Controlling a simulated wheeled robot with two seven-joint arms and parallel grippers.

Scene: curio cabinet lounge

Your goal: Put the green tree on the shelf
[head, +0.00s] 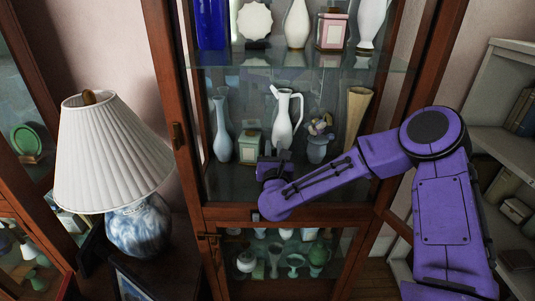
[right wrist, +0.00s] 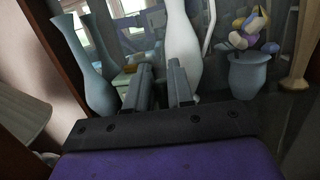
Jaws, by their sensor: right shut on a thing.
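I cannot make out a clear green tree in either view. A dark green object (head: 318,257) stands behind the glass of the cabinet's lower part; its shape is too small to tell. My right gripper (head: 283,158) is at the front of the middle shelf, just before the white pitcher (head: 284,118). In the right wrist view its two fingers (right wrist: 163,85) are close together, with the pitcher (right wrist: 183,45) right behind them. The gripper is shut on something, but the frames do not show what. My left gripper is not in view.
The middle shelf also holds a blue vase (head: 222,130), a pale green box (head: 249,146), a flower pot (head: 317,147) and a tan vase (head: 355,118), set close together. A lamp (head: 110,155) stands at left. Bookshelves (head: 500,135) stand at right.

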